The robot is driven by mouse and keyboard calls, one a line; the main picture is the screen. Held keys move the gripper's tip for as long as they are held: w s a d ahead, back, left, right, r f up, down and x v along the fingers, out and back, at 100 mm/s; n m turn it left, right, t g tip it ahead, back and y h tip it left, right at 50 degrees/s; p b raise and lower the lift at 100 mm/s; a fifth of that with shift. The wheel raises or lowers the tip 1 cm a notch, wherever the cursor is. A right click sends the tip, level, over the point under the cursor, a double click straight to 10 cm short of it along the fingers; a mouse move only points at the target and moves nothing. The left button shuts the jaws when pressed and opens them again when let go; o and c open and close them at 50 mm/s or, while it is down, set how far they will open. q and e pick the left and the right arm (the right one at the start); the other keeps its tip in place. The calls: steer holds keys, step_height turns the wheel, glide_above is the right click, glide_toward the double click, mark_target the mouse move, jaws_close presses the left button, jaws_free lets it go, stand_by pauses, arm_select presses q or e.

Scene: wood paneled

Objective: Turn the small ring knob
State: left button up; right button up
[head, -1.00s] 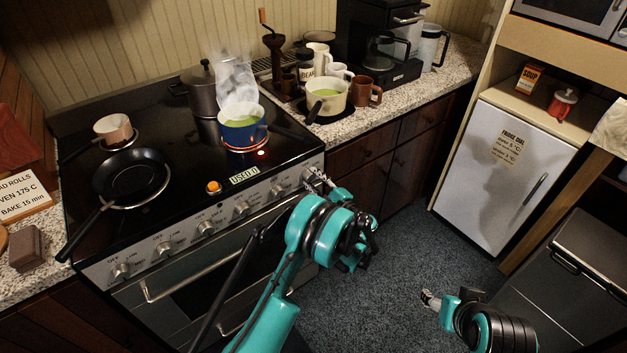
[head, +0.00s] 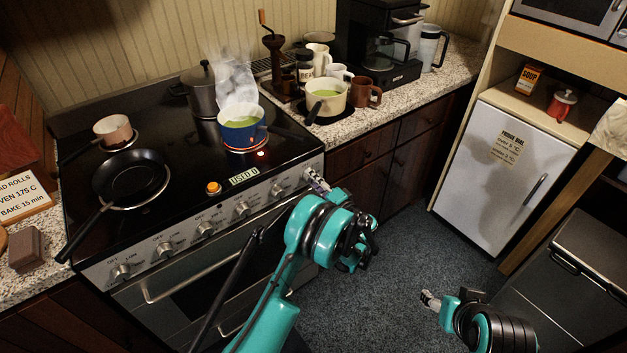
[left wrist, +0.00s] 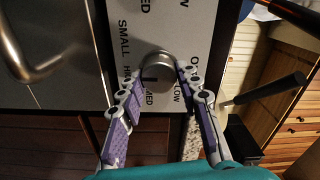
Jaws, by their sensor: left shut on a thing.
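The small ring knob (left wrist: 158,70) is a round metal knob on the stove's front panel, with SMALL, HI, MED and LOW printed around it in the left wrist view. In the head view it is the rightmost knob (head: 308,175), partly covered by my gripper. My left gripper (left wrist: 160,76) has its purple-padded fingers on both sides of the knob and is shut on it; it also shows at the panel's right end in the head view (head: 318,182). My right gripper (head: 430,300) hangs over the floor, away from the stove; its finger opening is too small to judge.
A steaming blue pot (head: 240,136) stands on a glowing ring at the stove's right. A black pan (head: 130,176) and a grey pot (head: 203,90) are also on the stove. The oven handle (head: 185,278) runs below the knobs. Open floor (head: 385,270) lies to the right.

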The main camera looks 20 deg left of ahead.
arm_select(q)
steer(key=shift+n, duration=0.3)
steer(key=o, duration=1.2)
steer(key=shift+c, duration=0.2)
steer(key=shift+d, duration=0.1)
steer(key=v, duration=1.1)
steer(key=shift+s+d, duration=0.25)
steer(key=shift+s, duration=0.1)
